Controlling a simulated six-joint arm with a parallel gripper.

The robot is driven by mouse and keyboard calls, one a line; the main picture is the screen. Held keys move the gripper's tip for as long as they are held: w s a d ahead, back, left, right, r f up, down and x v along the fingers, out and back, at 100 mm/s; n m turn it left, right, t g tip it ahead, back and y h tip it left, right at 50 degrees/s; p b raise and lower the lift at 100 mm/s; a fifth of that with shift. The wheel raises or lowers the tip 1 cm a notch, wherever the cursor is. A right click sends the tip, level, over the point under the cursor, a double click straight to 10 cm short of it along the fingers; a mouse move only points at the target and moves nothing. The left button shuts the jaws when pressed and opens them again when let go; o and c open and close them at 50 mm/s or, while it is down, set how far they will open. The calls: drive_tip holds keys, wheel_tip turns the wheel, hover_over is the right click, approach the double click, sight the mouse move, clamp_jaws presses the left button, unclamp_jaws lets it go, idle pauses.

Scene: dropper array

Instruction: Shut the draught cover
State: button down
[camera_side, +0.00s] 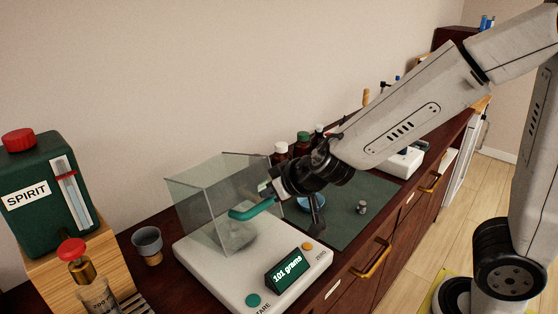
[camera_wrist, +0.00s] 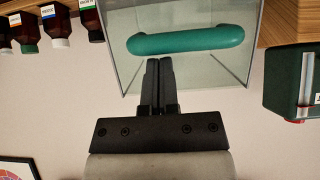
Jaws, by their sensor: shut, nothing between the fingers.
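The clear glass draught cover (camera_side: 205,190) stands on the white balance (camera_side: 200,258), with a green bar handle (camera_side: 247,210) on its front. I cannot tell exactly how far it is tilted or open. A faint dish shape shows through the glass. The display (camera_side: 287,270) reads 101 grams. My gripper (camera_side: 273,187) is shut and empty, close to the handle's right end. In the wrist view the closed fingertips (camera_wrist: 159,62) lie just below the green handle (camera_wrist: 185,41), in front of the glass (camera_wrist: 215,70). Whether they touch the handle is unclear.
A green SPIRIT container (camera_side: 45,190) on a wooden block and a grey cup (camera_side: 148,245) stand left of the balance. A small bottle (camera_side: 90,285) is at the front left. Brown bottles (camera_side: 281,150) stand behind my gripper. A dark green mat (camera_side: 350,225) lies to the right.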

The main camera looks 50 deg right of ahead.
drive_tip(key=v, duration=0.7)
idle(1.0)
drive_tip(key=shift+s, duration=0.1)
drive_tip(key=shift+r, duration=0.15)
wheel_tip(320, 180, up, 9)
drive_tip(key=m+g, duration=1.1)
drive_tip(key=m, duration=0.7)
hover_over(259, 205)
drive_tip(key=w, duration=0.2)
drive_tip(key=shift+d+r, duration=0.1)
drive_tip(key=shift+r, duration=0.1)
drive_tip(key=f, duration=0.4)
drive_tip(key=s+f, duration=0.1)
drive_tip(key=f, duration=0.9)
drive_tip(key=shift+s, duration=0.3)
